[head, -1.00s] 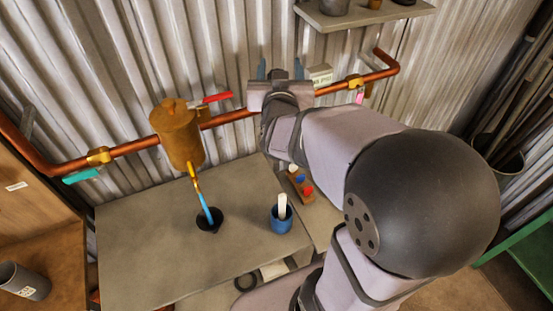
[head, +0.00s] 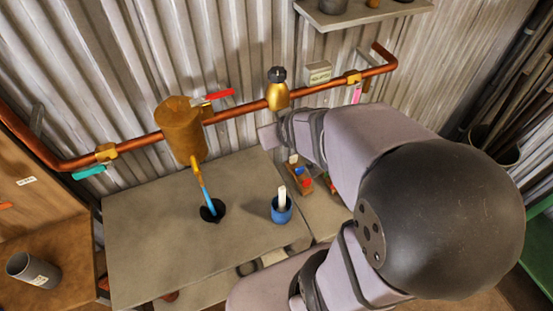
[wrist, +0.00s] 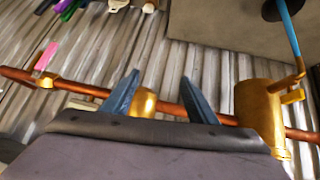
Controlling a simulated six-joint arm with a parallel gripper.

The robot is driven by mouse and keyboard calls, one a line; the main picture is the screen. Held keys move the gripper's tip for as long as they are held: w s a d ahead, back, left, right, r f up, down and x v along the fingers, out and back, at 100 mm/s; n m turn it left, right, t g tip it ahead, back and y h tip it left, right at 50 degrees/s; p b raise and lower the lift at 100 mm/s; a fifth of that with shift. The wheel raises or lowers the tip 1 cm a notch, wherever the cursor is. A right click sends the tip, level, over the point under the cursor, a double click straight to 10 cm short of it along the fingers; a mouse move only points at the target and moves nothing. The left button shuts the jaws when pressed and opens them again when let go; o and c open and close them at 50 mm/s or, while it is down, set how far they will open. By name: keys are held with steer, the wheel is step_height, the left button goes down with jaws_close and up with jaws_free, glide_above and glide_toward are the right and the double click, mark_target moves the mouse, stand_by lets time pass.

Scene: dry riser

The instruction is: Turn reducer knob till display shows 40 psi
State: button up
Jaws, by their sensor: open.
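The reducer is a brass body (head: 278,97) on the copper pipe, topped by a black knob (head: 277,74). Beside it on the right is a small pale display box (head: 318,72); its digits are too small to read. My gripper is open and empty in the wrist view (wrist: 160,98), its two blue fingers apart. The brass body (wrist: 144,103) shows beyond and between them, while the knob is hidden there. In the head view the hand is below the pipe, clear of the knob, and its fingers are not visible.
The copper pipe (head: 235,113) runs along the corrugated wall, with a red lever (head: 221,95) and a large brass canister (head: 181,130) left of the reducer. A blue cup (head: 282,211) stands on the grey worktop (head: 150,240). A shelf (head: 365,14) hangs above.

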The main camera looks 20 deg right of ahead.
steer(key=s+a+f+g+y+b, duration=0.1)
steer(key=s+a+f+g, duration=0.1)
steer(key=s+a+f, duration=0.1)
steer(key=shift+s+f+g, duration=0.3)
steer(key=shift+s+f, duration=0.45)
steer(key=shift+f, duration=0.6)
